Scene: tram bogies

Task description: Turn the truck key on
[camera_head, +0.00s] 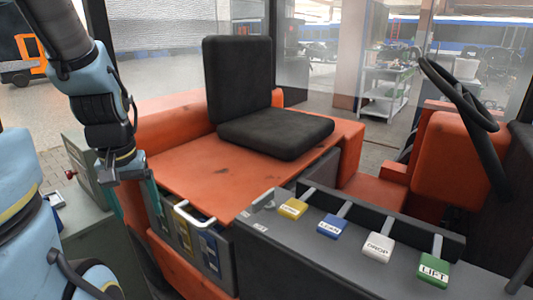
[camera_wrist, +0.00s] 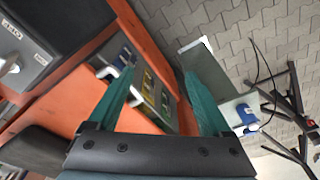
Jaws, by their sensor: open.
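I cannot make out the truck key for certain in either view. A small red knob (camera_head: 70,174) sticks out beside the grey box at the left in the head view; I cannot tell what it is. My gripper (camera_head: 132,195) points down beside the left side of the orange truck body (camera_head: 185,158). In the wrist view my gripper (camera_wrist: 158,74) has its two teal fingers spread wide, with nothing held between them. Past the fingers are the truck's side with yellow and blue parts (camera_wrist: 148,88) and the floor.
A dark console (camera_head: 330,255) carries labelled levers, the green one marked LIFT (camera_head: 433,269). A black seat (camera_head: 275,132) stands on the truck, and a steering wheel (camera_head: 455,90) is at the right. A grey cabinet (camera_head: 90,235) stands at the left. Paved floor (camera_wrist: 230,35) shows beyond the truck.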

